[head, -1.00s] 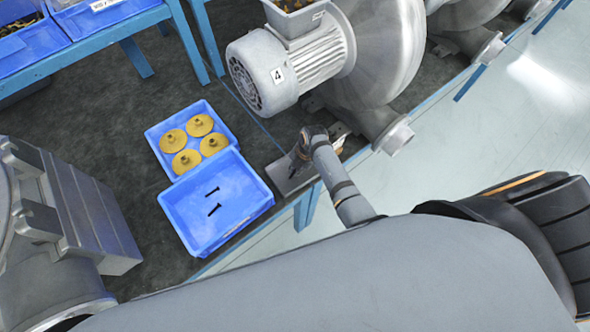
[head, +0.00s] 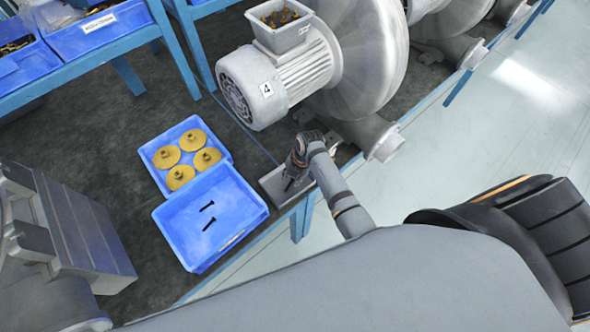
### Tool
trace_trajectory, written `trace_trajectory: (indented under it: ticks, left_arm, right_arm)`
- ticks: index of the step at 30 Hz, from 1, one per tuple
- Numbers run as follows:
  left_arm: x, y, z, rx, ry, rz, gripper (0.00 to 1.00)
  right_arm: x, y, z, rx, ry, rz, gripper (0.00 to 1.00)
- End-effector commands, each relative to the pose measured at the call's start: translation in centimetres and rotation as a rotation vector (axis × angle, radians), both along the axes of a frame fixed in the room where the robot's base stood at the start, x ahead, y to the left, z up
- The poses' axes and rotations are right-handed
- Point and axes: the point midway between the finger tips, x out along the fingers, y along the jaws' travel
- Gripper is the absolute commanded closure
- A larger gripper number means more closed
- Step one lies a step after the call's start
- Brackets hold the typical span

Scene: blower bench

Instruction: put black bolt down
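Two black bolts (head: 208,215) lie apart on the floor of the blue bin (head: 172,235), the nearer of two joined blue bins. My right gripper (head: 290,180) is small in the picture. My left gripper is not in view.
Several yellow discs sit in the farther blue bin (head: 154,148). The grey blower (head: 255,88) with a tray of small parts (head: 280,24) on top stands behind my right gripper. Another grey machine (head: 85,235) is at left.

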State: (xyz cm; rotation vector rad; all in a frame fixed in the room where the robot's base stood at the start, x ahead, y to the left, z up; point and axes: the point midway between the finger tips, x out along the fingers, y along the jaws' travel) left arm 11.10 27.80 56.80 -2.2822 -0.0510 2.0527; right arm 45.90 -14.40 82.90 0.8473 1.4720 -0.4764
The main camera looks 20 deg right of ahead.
Motion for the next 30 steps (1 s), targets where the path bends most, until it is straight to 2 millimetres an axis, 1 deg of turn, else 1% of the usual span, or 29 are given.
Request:
trace_trajectory:
  ticks: [1, 6, 9, 12, 17, 30]
  left_arm:
    - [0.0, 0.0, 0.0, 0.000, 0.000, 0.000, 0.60]
    - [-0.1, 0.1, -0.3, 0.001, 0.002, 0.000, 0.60]
    - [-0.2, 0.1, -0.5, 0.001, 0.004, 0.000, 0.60]
    - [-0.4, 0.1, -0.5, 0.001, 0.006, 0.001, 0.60]
    - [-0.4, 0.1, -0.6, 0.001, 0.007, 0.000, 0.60]
    - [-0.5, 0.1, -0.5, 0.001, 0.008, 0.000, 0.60]
  right_arm:
    - [0.0, -0.3, 1.3, -0.002, -0.006, 0.000, 0.69]
    - [-0.3, -1.2, 5.3, -0.001, -0.005, -0.001, 0.69]
    - [-0.5, -1.6, 7.0, 0.000, -0.004, 0.000, 0.69]
    - [-0.6, -1.8, 8.2, -0.001, -0.002, -0.001, 0.69]
    - [-0.7, -1.9, 8.9, -0.001, 0.000, -0.001, 0.69]
    - [-0.7, -1.9, 8.8, 0.001, -0.001, 0.000, 0.69]
